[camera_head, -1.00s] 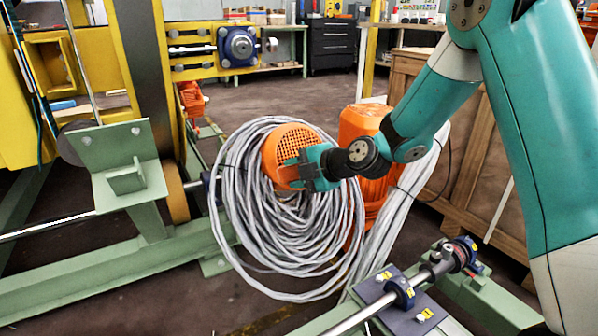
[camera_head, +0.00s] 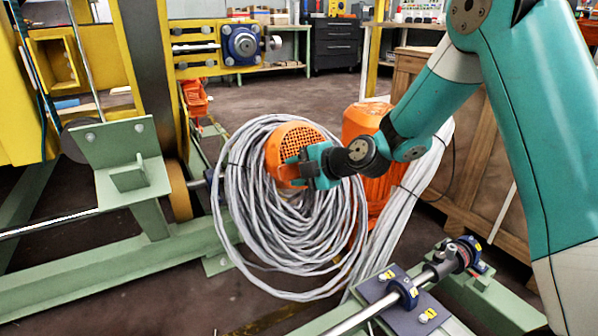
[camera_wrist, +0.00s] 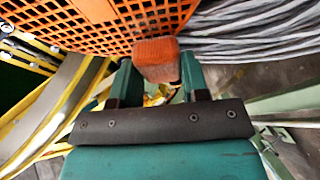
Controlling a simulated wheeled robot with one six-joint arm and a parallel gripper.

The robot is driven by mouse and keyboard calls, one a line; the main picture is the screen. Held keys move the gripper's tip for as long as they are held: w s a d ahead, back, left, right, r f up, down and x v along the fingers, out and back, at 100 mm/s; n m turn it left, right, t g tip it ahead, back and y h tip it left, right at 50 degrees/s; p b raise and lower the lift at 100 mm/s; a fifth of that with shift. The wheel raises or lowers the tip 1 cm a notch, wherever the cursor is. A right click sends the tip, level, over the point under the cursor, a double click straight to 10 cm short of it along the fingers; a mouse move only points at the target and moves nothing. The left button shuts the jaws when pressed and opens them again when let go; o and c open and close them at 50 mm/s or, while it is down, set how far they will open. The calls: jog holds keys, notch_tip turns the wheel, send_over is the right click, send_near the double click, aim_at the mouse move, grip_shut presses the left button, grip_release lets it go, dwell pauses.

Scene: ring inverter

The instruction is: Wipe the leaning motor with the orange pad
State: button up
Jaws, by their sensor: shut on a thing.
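The leaning motor (camera_head: 298,136) is orange with a round mesh grille and shows tilted among the coiled grey cables in the head view. Its grille (camera_wrist: 95,27) fills the top of the wrist view. My gripper (camera_head: 298,170) is at the lower part of the grille. In the wrist view its two green fingers are shut on the orange pad (camera_wrist: 157,61), a small worn block. The pad is right at the grille's lower edge; I cannot tell whether it touches. In the head view the pad is hard to tell apart from the motor.
Grey cables (camera_head: 290,235) hang around the motor. A second orange motor (camera_head: 362,123) stands behind my arm, near a wooden crate (camera_head: 475,165). A green frame (camera_head: 90,255) is at left, and a shaft with bearings (camera_head: 403,291) is at front right. Open floor lies behind.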

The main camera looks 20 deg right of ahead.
jog(key=shift+w+f, duration=0.2)
jog(key=shift+w, duration=0.15)
jog(key=shift+w+d+f+b, duration=0.1)
jog(key=shift+w+d+b, duration=0.1)
jog(key=shift+d+b, duration=0.65)
jog(key=shift+w+d+b, duration=0.15)
jog(key=shift+d+b, duration=0.25)
jog(key=shift+d, duration=0.7)
jog(key=shift+w, duration=0.1)
jog(key=shift+a+b, duration=0.15)
jog(key=shift+b, duration=0.2)
jog(key=shift+s+a, duration=0.2)
jog(key=shift+a, duration=0.95)
jog(key=shift+s+a+b, duration=0.1)
jog(key=shift+a+b, duration=0.3)
jog(key=shift+a, duration=0.45)
jog(key=shift+c, duration=0.7)
